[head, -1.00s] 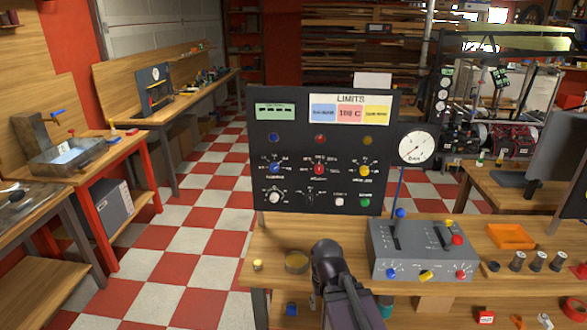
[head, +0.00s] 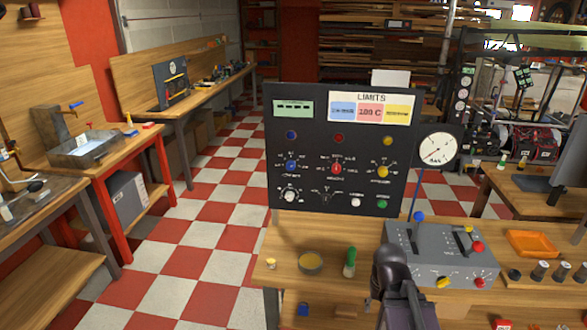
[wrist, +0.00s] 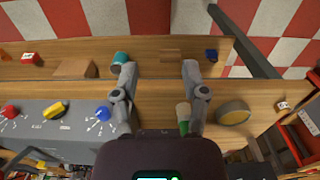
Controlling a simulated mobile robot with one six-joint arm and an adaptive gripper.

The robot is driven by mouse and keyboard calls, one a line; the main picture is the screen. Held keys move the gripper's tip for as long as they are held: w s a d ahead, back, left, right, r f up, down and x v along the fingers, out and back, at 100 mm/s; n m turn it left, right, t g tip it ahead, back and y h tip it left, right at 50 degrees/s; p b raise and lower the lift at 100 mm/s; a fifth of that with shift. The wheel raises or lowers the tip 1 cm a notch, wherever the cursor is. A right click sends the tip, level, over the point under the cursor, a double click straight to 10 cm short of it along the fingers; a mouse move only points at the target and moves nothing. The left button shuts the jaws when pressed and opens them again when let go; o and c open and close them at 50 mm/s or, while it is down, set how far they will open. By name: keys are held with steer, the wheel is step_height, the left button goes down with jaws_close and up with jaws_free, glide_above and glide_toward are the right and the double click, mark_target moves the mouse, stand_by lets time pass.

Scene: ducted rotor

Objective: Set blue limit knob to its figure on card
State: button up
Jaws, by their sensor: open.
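The blue limit knob (head: 291,166) sits on the left of the upright black panel (head: 318,222), with a printed scale around it. Its pointer angle is too small to tell. My gripper (head: 392,258) is low in front of the grey control box, right of and below the knob. In the wrist view my gripper (wrist: 157,72) is open and empty, fingers apart above the bench.
A red knob (head: 337,168) and a yellow knob (head: 383,171) share the panel. A green-bodied cylinder (head: 349,265) and round tin (head: 310,263) stand before it. The grey control box (head: 425,240) and round gauge (head: 437,149) are at right.

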steer(key=o, duration=0.3)
steer(key=shift+o, duration=0.2)
steer(key=w+a+r+n+t+h, duration=0.1)
steer(key=w+n+t+h, duration=0.15)
steer(key=w, duration=0.35)
steer(key=w+r+n+t+h, duration=0.2)
steer(key=w+n, duration=0.1)
steer(key=w, duration=0.3)
steer(key=n+t+y, duration=0.4)
steer(key=n+t, duration=1)
steer(key=n, duration=0.8)
glide_toward(290, 167)
steer(key=s, duration=0.4)
steer(key=shift+w+a+r+g, duration=0.15)
steer(key=shift+w+g, duration=0.05)
steer(key=shift+g, duration=0.05)
steer(key=shift+w, duration=0.15)
steer(key=w, duration=1.3)
steer(key=shift+w+d, duration=0.25)
steer(key=shift+d, duration=0.1)
